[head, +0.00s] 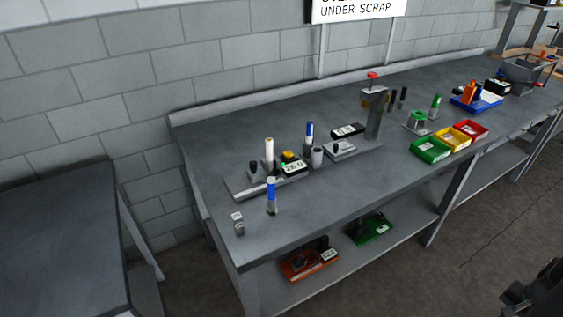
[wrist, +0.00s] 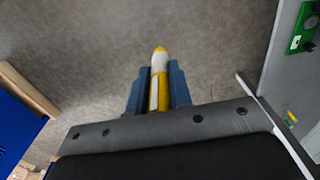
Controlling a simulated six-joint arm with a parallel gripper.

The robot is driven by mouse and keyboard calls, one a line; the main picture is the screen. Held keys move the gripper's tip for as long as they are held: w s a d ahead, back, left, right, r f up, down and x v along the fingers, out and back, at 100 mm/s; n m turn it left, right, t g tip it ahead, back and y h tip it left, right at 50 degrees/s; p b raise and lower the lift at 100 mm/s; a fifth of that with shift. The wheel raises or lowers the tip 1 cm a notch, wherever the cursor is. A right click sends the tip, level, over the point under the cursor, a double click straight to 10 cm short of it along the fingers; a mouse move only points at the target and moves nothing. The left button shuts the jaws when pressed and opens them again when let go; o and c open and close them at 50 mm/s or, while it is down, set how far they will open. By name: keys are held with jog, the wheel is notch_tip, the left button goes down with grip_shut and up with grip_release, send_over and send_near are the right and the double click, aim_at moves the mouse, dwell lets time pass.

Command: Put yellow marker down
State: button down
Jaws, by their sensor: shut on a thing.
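The marker lies between the two blue-grey fingers, above bare floor. In the head view part of my arm shows dark at the lower right corner, away from the workbench (head: 330,205); the marker cannot be made out there.
Blue-capped markers (head: 271,197) and a white one (head: 269,152) stand upright at the bench's left. Green (head: 430,150), yellow (head: 453,140) and red bins (head: 471,131) sit at the right. The front middle of the bench is clear. A lower shelf holds trays.

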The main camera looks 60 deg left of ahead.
jog(key=w+a+r+m, duration=0.1)
jog(key=w+a+r, duration=0.1)
jog(key=w+r, duration=0.4)
jog(key=w+a+r, duration=0.2)
jog(key=w+r, duration=0.1)
jog(key=r, duration=0.5)
jog(key=w+a+r+n, duration=0.2)
jog(key=a+r, duration=0.2)
jog(key=a, duration=0.7)
jog(key=w+a+r+n, duration=0.2)
jog(key=w+a+r, duration=0.1)
jog(key=a, duration=0.7)
jog(key=s+a+r+n, duration=0.2)
jog(key=s+a+n, duration=0.15)
jog(key=a, duration=0.95)
jog(key=s+a+r+n, duration=0.25)
jog(key=s+a, duration=0.25)
jog(key=a, duration=0.8)
jog(key=s+a+r+n, duration=0.2)
jog(key=s+a+n, duration=0.5)
jog(key=s+a, duration=1.2)
jog(key=shift+s+d+f, duration=0.15)
jog(key=shift+f, duration=1.4)
jog(key=shift+s+d+f, duration=0.1)
jog(key=shift+f, duration=1.45)
jog(key=shift+s+d+f, duration=0.15)
jog(key=shift+f, duration=1.4)
